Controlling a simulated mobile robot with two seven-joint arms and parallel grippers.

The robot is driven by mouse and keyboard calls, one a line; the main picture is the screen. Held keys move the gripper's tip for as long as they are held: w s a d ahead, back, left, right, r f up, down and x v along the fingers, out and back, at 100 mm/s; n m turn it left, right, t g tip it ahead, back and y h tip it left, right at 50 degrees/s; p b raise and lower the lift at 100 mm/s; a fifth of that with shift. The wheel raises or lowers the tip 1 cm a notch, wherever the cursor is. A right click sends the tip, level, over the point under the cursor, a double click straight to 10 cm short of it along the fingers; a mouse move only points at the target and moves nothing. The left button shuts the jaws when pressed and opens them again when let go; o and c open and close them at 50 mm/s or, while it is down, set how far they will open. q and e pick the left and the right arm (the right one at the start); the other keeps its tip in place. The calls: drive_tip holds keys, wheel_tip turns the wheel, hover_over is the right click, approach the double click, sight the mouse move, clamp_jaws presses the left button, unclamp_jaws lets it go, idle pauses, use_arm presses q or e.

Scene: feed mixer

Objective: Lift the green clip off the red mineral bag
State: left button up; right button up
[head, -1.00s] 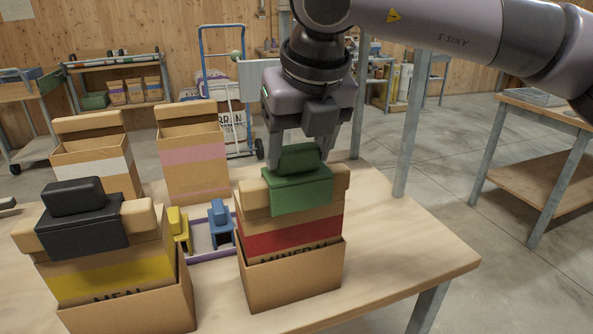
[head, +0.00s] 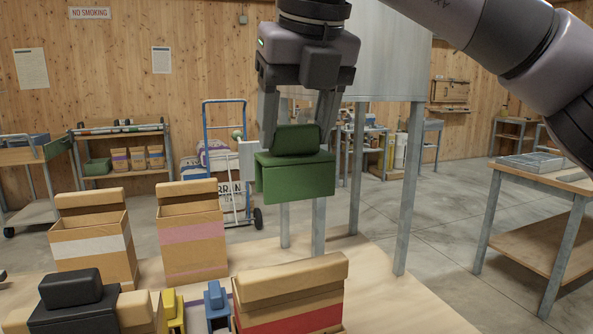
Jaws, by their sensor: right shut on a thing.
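The green clip (head: 296,178) hangs in the air in my right gripper (head: 297,133), whose two fingers are shut on its upper handle. The clip is clear above the red mineral bag and apart from it. The red mineral bag (head: 290,290) stands at the front of the table with its tan top still folded over and a red band below. The bag's lower part is cut off by the picture's bottom edge. My left gripper cannot be made out; only a small dark tip shows at the left edge.
A black clip (head: 70,305) sits on a bag at the front left. A yellow clip (head: 173,310) and a blue clip (head: 216,302) stand beside the red bag. Open bags with a white band (head: 92,247) and a pink band (head: 192,233) stand behind. The table's right side (head: 400,300) is clear.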

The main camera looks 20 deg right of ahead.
wheel_tip(320, 180, up, 5)
drive_tip(key=shift+r+p, duration=0.15)
drive_tip(key=shift+p, duration=0.5)
wheel_tip(320, 180, up, 5)
drive_tip(key=p, duration=0.4)
drive_tip(key=shift+p, duration=0.35)
